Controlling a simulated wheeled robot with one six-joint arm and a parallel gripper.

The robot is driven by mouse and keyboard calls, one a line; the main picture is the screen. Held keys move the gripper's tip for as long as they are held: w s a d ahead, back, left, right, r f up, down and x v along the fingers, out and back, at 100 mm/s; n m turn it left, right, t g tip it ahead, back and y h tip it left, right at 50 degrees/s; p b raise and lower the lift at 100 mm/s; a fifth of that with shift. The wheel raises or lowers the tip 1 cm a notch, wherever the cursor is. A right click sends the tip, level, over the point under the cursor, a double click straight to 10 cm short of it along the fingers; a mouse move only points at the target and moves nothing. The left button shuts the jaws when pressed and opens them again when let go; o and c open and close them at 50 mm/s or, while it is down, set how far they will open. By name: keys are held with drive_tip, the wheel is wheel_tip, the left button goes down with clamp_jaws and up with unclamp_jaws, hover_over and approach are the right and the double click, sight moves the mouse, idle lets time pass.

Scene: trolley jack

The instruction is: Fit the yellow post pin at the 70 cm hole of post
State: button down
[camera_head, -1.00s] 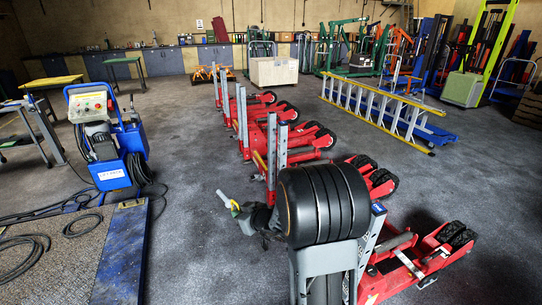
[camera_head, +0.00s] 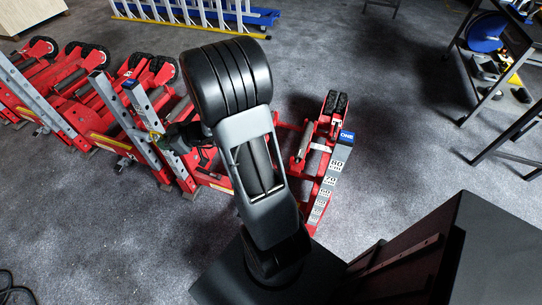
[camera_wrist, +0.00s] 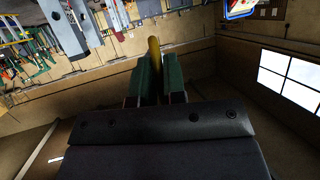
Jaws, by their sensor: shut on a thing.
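The yellow post pin (camera_wrist: 153,55) sticks up between the green-padded fingers of my gripper (camera_wrist: 157,75) in the wrist view. The gripper is shut on it. The post (camera_head: 328,182) is a grey upright with a blue cap marked ONE and a scale reading 80 and 70. It stands at a red trolley jack (camera_head: 308,150), to the right of my arm. The pin is away from this post. The 70 cm hole itself cannot be made out.
More red jacks with grey posts (camera_head: 110,105) stand in a row to the left. A yellow and white ladder (camera_head: 190,22) lies at the back. A dark rack with a blue reel (camera_head: 487,32) stands at the right. Grey floor is clear right of the post.

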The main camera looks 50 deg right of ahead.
drive_tip(key=s+a+f+n+g+y+b, duration=0.2)
drive_tip(key=s+f+n+g+y+b, duration=0.3)
drive_tip(key=f, duration=0.4)
drive_tip(key=s+a+f+n+g+y+b, duration=0.25)
drive_tip(key=s+f+g+b, duration=0.2)
drive_tip(key=f+g, duration=0.35)
drive_tip(key=s+d+f+n+g+h+b, duration=0.6)
drive_tip(key=s+d+f+g+b, duration=0.3)
drive_tip(key=s+f+g, duration=0.35)
drive_tip(key=s+d+n+g+h+b, duration=0.2)
drive_tip(key=d+n+g+h+b, duration=0.15)
drive_tip(key=d+h, duration=0.6)
drive_tip(key=w+d+r+n+t+h+b, duration=0.1)
drive_tip(key=d+r+n+h, duration=0.1)
drive_tip(key=d+r+h, duration=0.2)
drive_tip(key=w+d+r+n+t+h, duration=0.2)
drive_tip(key=d+r+n+h, duration=0.1)
drive_tip(key=d+h, duration=0.6)
drive_tip(key=shift+w+d+r+h+b, duration=0.3)
drive_tip(key=shift+d+r+b, duration=0.05)
drive_tip(key=shift+d+r, duration=0.1)
